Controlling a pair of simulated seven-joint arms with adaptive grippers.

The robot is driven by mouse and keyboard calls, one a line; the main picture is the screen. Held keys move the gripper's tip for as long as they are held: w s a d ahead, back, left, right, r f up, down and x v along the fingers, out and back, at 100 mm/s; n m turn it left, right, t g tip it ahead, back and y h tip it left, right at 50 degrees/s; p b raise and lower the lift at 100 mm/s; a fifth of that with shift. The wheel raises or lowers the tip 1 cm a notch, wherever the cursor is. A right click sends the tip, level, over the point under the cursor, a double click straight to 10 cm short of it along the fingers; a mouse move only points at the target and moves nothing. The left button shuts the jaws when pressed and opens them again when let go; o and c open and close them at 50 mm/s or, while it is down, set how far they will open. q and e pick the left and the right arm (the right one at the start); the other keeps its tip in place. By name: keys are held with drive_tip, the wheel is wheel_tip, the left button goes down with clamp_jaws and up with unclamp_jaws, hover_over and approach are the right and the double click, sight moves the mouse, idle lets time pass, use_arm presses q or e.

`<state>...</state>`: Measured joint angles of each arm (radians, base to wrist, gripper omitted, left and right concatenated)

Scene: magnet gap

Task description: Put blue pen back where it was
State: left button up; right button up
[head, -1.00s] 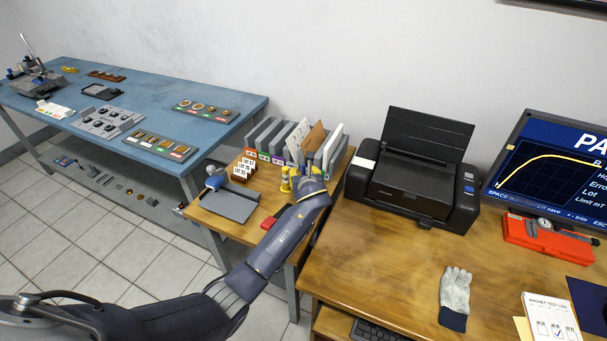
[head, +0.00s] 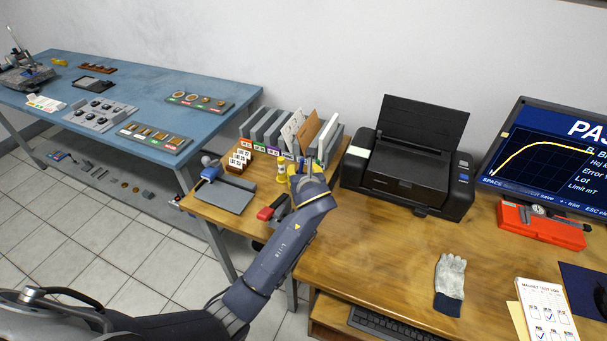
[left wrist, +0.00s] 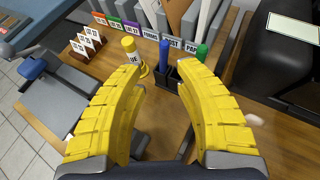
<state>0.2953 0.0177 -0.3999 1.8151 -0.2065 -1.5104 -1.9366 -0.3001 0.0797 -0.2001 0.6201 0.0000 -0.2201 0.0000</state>
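The blue pen (left wrist: 164,56) stands upright in a small black holder (left wrist: 172,80) on the wooden table, in the left wrist view. A green pen (left wrist: 201,53) stands beside it on the right. My left gripper (left wrist: 163,72) has its two yellow fingers spread wide. The blue pen shows in the gap between the fingertips, with no finger seen touching it. In the head view my left gripper (head: 304,173) is at the front of the file row and hides the pens. My right gripper is in neither view.
A yellow-capped bottle (left wrist: 131,54) stands just left of the holder, close to the left finger. Upright file dividers (head: 268,130) stand behind. A red-handled tool (head: 271,208) lies in front. The printer (head: 408,175) is to the right; a glove (head: 450,284) lies nearer.

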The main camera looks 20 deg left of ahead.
use_arm(q)
drive_tip(key=shift+v, duration=1.25)
drive_tip(key=shift+a, duration=0.15)
